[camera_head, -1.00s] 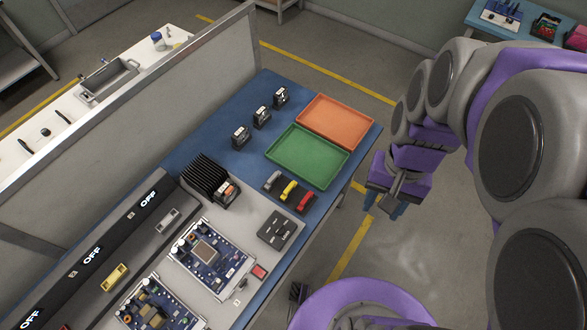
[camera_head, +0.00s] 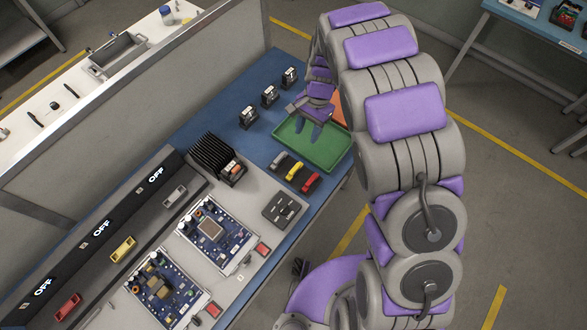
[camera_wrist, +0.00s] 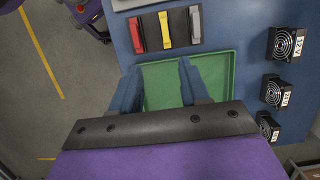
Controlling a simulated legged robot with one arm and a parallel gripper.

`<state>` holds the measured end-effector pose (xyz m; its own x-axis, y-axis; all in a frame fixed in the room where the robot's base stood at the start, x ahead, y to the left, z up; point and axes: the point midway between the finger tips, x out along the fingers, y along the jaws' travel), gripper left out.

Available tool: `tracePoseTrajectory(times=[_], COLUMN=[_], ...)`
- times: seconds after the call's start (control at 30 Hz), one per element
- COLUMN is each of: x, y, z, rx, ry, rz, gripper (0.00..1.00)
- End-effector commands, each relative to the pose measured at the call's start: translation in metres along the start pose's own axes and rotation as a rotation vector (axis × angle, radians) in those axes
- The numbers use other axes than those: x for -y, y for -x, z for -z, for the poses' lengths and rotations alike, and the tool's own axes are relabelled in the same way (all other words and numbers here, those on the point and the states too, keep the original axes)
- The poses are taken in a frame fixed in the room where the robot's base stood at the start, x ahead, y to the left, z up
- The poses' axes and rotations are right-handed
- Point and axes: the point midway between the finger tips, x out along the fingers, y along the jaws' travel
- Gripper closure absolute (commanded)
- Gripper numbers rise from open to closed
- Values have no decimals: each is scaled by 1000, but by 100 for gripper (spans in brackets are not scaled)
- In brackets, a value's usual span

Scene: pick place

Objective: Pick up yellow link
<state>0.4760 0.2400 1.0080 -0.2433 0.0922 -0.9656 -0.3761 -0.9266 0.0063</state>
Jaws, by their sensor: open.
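The yellow link (camera_head: 295,171) lies in a dark holder between a grey link (camera_head: 280,160) and a red link (camera_head: 311,182), on the blue table beside the green tray. In the wrist view the yellow link (camera_wrist: 165,28) sits between the red link (camera_wrist: 137,35) and the grey link (camera_wrist: 196,25). My gripper (camera_head: 307,133) is above the green tray (camera_head: 335,158). In the wrist view its two blue fingers (camera_wrist: 157,82) are apart with nothing between them, and the links lie beyond the fingertips.
Several small fan units (camera_head: 269,96) stand on the table left of the tray. My arm hides most of the orange tray (camera_head: 339,109). A black finned block (camera_head: 215,157), circuit boards (camera_head: 217,234) and a dark divider wall (camera_head: 110,240) lie to the left and front.

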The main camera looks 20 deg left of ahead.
Motion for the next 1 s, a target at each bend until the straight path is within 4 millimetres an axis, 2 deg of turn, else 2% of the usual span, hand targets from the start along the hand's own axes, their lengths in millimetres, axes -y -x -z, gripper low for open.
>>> tracePoseTrajectory(times=[0.1,0.33,0.8,1.0], x=[9,12,14,13], y=[-10,-31,-121,-136], z=[0,0,0,0], rx=[8,12,11,8], ry=[-4,-7,-6,-7], rz=[3,1,0,4], gripper=[55,55,55,55])
